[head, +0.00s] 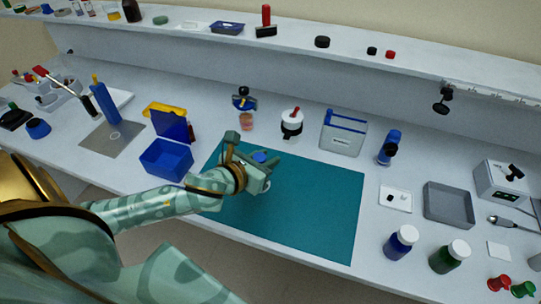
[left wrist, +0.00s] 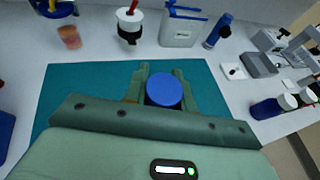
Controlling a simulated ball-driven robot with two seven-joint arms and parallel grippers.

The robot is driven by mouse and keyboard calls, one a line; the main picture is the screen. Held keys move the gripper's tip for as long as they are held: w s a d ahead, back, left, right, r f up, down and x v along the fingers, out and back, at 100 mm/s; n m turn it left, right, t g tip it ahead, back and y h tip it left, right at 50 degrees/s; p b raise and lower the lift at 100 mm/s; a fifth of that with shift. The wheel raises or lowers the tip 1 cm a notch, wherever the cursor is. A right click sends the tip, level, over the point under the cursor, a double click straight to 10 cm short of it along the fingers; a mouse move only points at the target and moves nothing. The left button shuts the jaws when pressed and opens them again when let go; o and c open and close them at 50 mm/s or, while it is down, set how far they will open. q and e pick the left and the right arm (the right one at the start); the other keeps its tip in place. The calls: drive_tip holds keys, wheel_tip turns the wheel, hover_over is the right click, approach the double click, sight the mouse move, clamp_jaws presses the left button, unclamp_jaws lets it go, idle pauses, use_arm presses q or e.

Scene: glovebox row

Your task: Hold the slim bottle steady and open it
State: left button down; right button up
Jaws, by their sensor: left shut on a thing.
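My left gripper (head: 262,172) is over the upper left part of the teal mat (head: 320,205). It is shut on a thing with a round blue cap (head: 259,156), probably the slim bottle. In the left wrist view the blue cap (left wrist: 164,88) sits between the two fingers (left wrist: 163,92), facing the camera. The cap is on. The body below the cap is hidden by the gripper, so I cannot tell whether it touches the mat. My right gripper is in neither view.
A blue open box (head: 167,160) stands left of the mat. The mat's right part is clear.

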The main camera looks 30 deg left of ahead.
use_arm(q)
drive_tip(key=s+d+r+p, duration=0.1)
drive_tip(key=s+r, duration=0.2)
drive_tip(key=s, duration=0.5)
drive_tip(key=shift+d, duration=0.4)
drive_tip(key=c, duration=1.8)
unclamp_jaws()
drive_tip(key=shift+r, duration=0.1)
clamp_jaws()
